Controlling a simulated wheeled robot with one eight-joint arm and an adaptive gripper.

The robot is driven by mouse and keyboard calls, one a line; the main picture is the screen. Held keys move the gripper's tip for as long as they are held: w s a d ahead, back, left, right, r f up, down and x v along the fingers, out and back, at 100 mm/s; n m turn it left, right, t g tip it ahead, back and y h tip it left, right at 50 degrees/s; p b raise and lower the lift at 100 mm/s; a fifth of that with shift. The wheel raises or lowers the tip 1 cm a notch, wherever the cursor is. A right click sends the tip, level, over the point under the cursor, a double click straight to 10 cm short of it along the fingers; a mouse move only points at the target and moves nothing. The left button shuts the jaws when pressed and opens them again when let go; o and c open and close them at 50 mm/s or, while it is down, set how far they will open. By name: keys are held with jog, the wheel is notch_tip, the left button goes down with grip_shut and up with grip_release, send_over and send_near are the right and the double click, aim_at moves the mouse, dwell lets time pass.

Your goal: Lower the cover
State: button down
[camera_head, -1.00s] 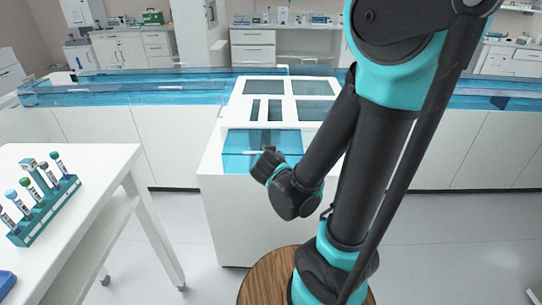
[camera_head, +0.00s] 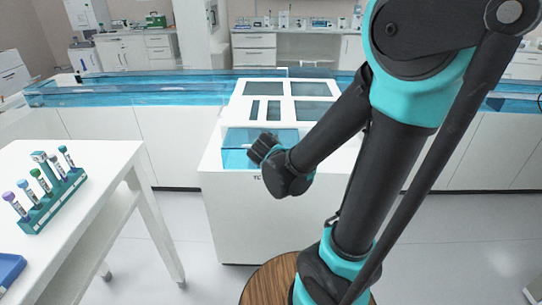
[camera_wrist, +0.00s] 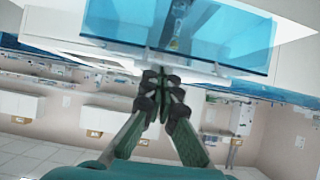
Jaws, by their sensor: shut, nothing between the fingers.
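The cover (camera_head: 236,158) is a clear blue panel at the front of the white machine (camera_head: 225,215). It also shows in the wrist view (camera_wrist: 235,42), large at the top, with a pale edge along its lower side. My gripper (camera_wrist: 162,76) is shut and empty, its dark fingertips together close to that edge. I cannot tell whether they touch it. In the head view my wrist and forearm hide the right part of the cover, and my fingertips are not clear. How far the cover is raised is hard to tell.
A white table (camera_head: 85,215) stands at the left with a teal rack (camera_head: 52,205) of several capped tubes and a blue tray (camera_head: 10,268) at its edge. A blue clear-walled track (camera_head: 130,93) runs along the back on both sides of the machine. Floor is free between table and machine.

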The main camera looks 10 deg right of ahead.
jog(key=s+d+f+n+g+y, duration=0.1)
jog(key=s+d+f+g, duration=0.2)
jog(key=s, duration=0.6)
jog(key=s+d+f+n+g+y, duration=0.1)
jog(key=s+d+f+g, duration=0.3)
jog(key=s+f, duration=0.3)
jog(key=shift+s, duration=1.8)
jog(key=shift+d+f, duration=0.1)
